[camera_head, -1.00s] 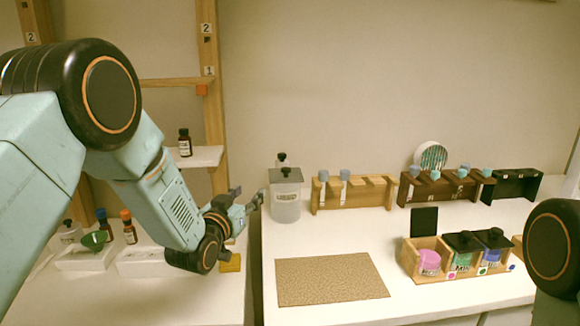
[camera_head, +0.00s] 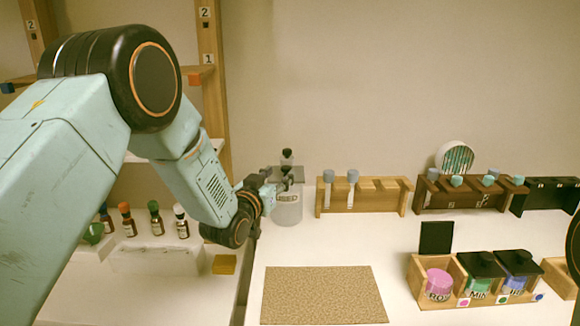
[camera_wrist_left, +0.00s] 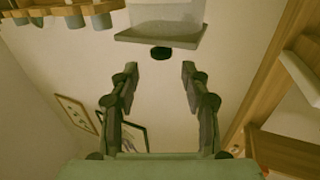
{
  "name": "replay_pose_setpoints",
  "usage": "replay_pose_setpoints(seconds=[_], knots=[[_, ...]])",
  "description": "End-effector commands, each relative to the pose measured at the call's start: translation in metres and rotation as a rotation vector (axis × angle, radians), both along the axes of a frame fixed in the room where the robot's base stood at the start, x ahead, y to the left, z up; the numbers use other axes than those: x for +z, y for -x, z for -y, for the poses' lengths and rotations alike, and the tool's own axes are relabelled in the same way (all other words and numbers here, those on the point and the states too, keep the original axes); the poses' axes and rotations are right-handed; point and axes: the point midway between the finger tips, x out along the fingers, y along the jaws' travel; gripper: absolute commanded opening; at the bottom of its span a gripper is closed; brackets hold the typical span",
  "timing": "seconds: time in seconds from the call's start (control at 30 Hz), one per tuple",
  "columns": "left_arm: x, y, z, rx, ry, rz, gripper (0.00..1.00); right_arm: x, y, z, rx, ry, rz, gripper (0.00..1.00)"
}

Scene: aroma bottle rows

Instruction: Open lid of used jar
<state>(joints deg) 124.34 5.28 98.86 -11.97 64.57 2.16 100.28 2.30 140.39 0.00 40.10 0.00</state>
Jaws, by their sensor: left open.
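The used jar (camera_head: 287,210) is a clear, labelled container with a flat grey lid (camera_head: 297,184) and a dark knob. It stands upright at the left back of the white counter, lid on. In the left wrist view, which is inverted, the jar (camera_wrist_left: 165,12), its lid (camera_wrist_left: 158,37) and the black knob (camera_wrist_left: 161,53) show at the top. My left gripper (camera_head: 277,178) is open and empty beside the lid, hiding part of it. In the left wrist view its fingertips (camera_wrist_left: 160,72) are apart, with the knob just beyond the gap between them. My right gripper is out of view.
A speckled mat (camera_head: 324,295) lies in front. A wooden box (camera_head: 461,298) holds coloured jars at right. The counter between is clear.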

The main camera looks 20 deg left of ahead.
Motion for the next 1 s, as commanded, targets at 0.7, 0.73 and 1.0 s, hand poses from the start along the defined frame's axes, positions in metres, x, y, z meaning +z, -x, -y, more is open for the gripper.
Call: replay_pose_setpoints(seconds=[0.7,0.73,1.0], knots=[[0.000,-0.063,0.009,-0.001,0.000,0.000,0.47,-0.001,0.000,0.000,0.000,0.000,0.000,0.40],[0.000,-0.064,0.009,-0.001,0.000,0.000,0.47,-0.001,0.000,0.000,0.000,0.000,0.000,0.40],[0.000,-0.064,0.009,0.000,0.000,0.000,0.39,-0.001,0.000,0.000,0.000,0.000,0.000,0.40]])
